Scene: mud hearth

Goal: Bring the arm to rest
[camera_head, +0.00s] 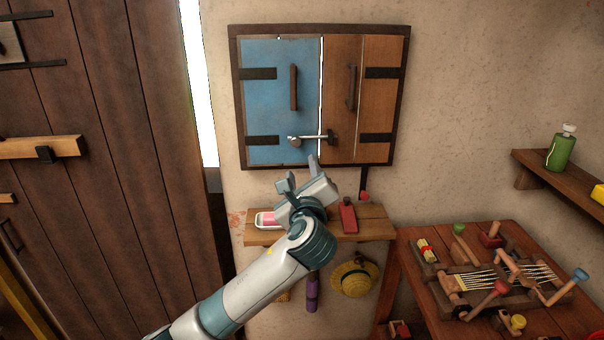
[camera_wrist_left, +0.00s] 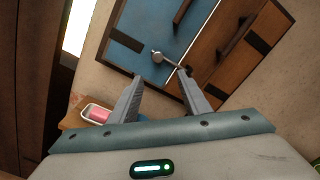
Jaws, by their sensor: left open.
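My left gripper (camera_head: 300,175) is open, in front of the small wooden shelf and just below the wall cabinet. Its arm comes in from the lower left. In the left wrist view its two fingers (camera_wrist_left: 162,98) stand apart with nothing between them. The cabinet has a blue left door (camera_head: 268,105) and a brown right door (camera_head: 374,105), both closed. A metal latch (camera_head: 312,138) lies across the seam between the doors. The latch also shows in the left wrist view (camera_wrist_left: 170,59), beyond the fingertips. My right gripper is not in view.
The small shelf (camera_head: 374,228) holds a pink item in a white dish (camera_head: 266,220) and a red bottle (camera_head: 348,216). A straw hat (camera_head: 354,278) hangs below. A workbench (camera_head: 404,260) with several tools stands at right. A plank door (camera_head: 120,150) fills the left.

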